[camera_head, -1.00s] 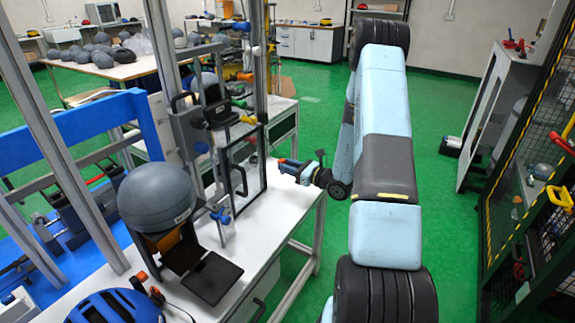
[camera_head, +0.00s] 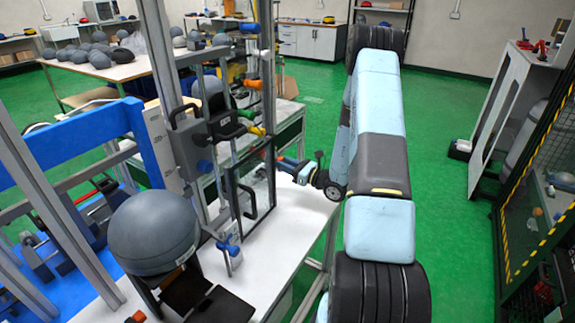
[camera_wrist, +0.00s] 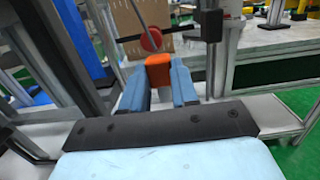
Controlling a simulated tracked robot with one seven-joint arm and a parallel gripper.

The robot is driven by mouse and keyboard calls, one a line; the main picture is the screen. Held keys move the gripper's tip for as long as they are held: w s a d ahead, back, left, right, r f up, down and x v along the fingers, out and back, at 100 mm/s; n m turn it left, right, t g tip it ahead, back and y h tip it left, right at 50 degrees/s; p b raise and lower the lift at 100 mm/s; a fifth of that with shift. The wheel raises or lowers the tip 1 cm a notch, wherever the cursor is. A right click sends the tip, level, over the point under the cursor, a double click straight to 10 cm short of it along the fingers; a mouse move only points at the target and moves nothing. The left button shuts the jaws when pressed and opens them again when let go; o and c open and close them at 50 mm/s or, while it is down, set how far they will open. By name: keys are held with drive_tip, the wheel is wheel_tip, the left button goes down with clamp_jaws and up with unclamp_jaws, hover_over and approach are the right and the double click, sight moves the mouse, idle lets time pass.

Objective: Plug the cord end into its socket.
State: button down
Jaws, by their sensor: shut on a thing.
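My gripper (camera_wrist: 158,80) has its two blue fingers closed on an orange block-like piece (camera_wrist: 158,70), which looks like the cord end. In the head view my gripper (camera_head: 287,163) is small, over the white bench's right side, beside the framed clear panel. The piece in it is hard to make out there. In the wrist view a red round part (camera_wrist: 150,40) on a thin rod shows just beyond the orange piece, with a gap that I cannot judge. I cannot identify the socket for certain, and no trailing cord is clear.
A grey ball-like headform (camera_head: 153,232) stands at the bench's left. Tall metal posts (camera_head: 164,70) and the clear framed panel (camera_head: 250,190) stand close left of my gripper. A black mesh cage (camera_head: 540,230) is at right. Green floor (camera_head: 455,200) is open between.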

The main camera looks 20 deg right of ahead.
drive_tip(key=w+a+f, duration=0.5)
drive_tip(key=w, duration=0.2)
drive_tip(key=shift+w+a, duration=0.15)
idle(1.8)
drive_tip(key=shift+r, duration=0.1)
idle(0.7)
drive_tip(key=shift+f, duration=0.2)
drive_tip(key=c, duration=0.8)
unclamp_jaws()
drive_tip(key=shift+s, duration=0.2)
drive_tip(key=shift+r+v, duration=0.15)
drive_tip(key=shift+v, duration=1.55)
drive_tip(key=shift+r+v, duration=0.15)
drive_tip(key=shift+v, duration=1.55)
